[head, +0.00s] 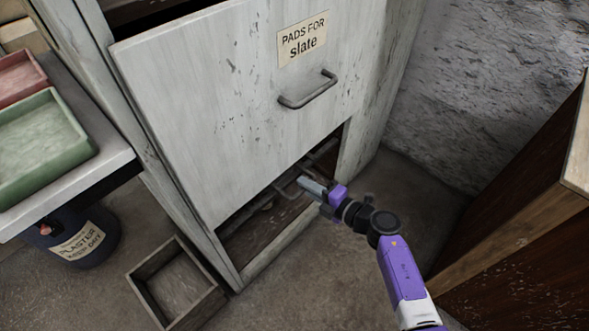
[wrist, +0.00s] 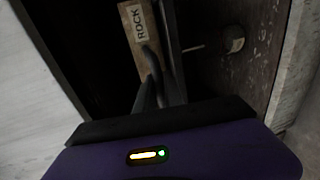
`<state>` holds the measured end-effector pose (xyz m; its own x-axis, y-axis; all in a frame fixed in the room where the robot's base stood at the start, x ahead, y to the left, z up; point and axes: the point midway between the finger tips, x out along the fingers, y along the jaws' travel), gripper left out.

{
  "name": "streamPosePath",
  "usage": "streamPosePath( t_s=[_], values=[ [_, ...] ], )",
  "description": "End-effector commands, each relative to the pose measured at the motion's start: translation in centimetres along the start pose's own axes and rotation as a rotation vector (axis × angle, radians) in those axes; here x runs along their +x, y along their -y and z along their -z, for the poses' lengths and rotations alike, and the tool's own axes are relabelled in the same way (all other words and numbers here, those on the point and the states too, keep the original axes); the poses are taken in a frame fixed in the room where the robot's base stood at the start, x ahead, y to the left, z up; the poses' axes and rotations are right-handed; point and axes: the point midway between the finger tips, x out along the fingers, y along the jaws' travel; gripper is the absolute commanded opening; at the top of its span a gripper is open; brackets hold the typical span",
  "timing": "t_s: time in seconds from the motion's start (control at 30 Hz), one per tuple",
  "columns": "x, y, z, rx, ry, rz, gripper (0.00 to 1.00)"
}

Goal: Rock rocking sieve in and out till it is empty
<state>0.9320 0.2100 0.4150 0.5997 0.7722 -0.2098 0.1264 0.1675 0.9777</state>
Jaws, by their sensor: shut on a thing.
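The rocking sieve sits inside the low opening of the white cabinet, mostly hidden behind the panel. In the head view its grey handle bar (head: 282,184) shows at the mouth of the opening. In the wrist view a wooden front strip (wrist: 133,45) carries a "ROCK" label, with a dark handle (wrist: 150,62) on it. My gripper (head: 303,184) reaches into the opening from the right and is shut on this handle; its dark fingers (wrist: 158,92) show in the wrist view. The sieve's contents are hidden in both views.
The cabinet panel (head: 230,100) labelled "PADS FOR slate" slopes out above my gripper. An empty wooden box (head: 176,287) stands on the floor at left, near a plaster bin (head: 75,240). A wooden cabinet (head: 520,200) stands at right; floor between is clear.

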Motion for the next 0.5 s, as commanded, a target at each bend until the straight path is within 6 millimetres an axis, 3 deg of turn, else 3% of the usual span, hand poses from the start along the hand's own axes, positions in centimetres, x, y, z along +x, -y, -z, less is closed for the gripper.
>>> streamPosePath(
  t_s=[0.03, 0.2, 0.5],
  values=[
    [-1.4, -0.1, -0.2, 0.006, 0.009, 0.004, 0.0],
    [-4.5, 0.7, -0.2, 0.006, 0.009, 0.003, 0.0],
    [-6.3, 1.5, -0.1, 0.003, 0.006, 0.0, 0.0]
  ],
)
